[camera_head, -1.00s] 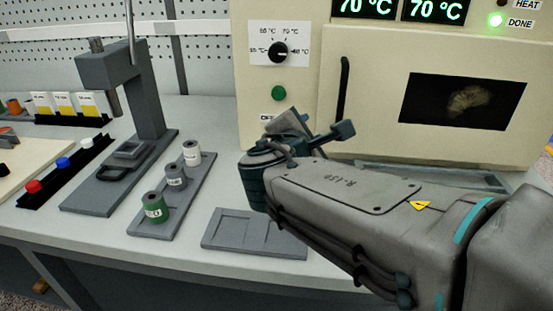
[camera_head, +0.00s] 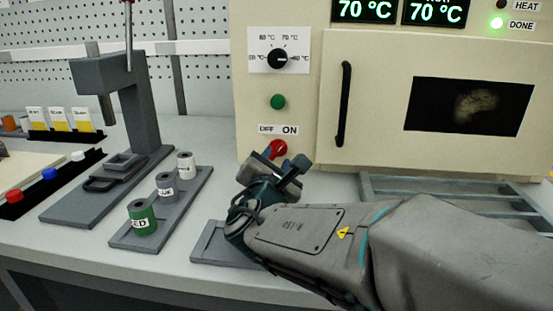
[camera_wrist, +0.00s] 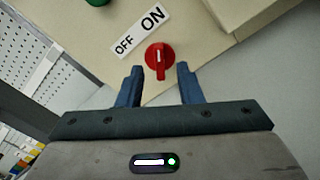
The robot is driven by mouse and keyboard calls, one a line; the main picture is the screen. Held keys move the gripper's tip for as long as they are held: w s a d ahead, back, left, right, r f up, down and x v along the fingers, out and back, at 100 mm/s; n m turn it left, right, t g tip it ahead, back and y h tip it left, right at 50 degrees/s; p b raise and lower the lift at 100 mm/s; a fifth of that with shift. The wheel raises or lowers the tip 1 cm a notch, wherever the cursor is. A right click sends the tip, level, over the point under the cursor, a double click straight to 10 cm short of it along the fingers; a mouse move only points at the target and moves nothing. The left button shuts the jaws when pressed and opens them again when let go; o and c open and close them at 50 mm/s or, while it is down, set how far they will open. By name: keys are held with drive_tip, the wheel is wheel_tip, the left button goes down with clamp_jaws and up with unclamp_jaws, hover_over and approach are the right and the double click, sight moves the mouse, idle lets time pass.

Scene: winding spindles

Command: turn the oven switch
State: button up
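The oven switch is a red rotary knob (camera_head: 276,149) low on the cream oven front, just under the OFF / ON label (camera_head: 278,130). In the wrist view the red knob (camera_wrist: 159,57) shows whole, with a white mark across its face, below the tilted OFF / ON label (camera_wrist: 141,30). My gripper (camera_head: 280,169) is just in front of and below the knob in the head view. In the wrist view my gripper (camera_wrist: 159,82) is open, one blue finger on each side of the knob's lower part. Whether the fingers touch it cannot be told.
Above the switch are a green button (camera_head: 278,102) and a black temperature dial (camera_head: 278,59). The oven door (camera_head: 385,100) is shut, with a black handle (camera_head: 343,104). A grey tray holds labelled spools (camera_head: 143,217) at left. A metal rack (camera_head: 455,190) lies below the door.

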sight(277, 149)
drive_tip(key=shift+w+d+r, duration=0.1)
drive_tip(key=shift+w+d, duration=0.1)
drive_tip(key=shift+w, duration=0.7)
drive_tip(key=shift+w+d, duration=0.15)
drive_tip(key=shift+w, duration=0.7)
clamp_jaws()
drive_tip(key=shift+n, duration=0.3)
drive_tip(key=n+p, duration=0.1)
drive_tip(key=n, duration=0.2)
drive_tip(key=n+p, duration=0.1)
drive_tip(key=n, duration=0.2)
drive_tip(key=shift+a+r, duration=0.15)
drive_tip(key=shift+a, duration=0.05)
drive_tip(key=n+p, duration=0.1)
drive_tip(key=n, duration=0.1)
drive_tip(key=n+p, duration=0.1)
drive_tip(key=n, duration=0.1)
drive_tip(key=shift+a+n, duration=0.2)
drive_tip(key=shift+n, duration=0.1)
drive_tip(key=shift+w+a+n+p, duration=0.1)
drive_tip(key=shift+n+p, duration=0.65)
drive_tip(key=shift+n, duration=0.45)
drive_tip(key=shift+f+n, duration=0.2)
drive_tip(key=shift+n, duration=0.1)
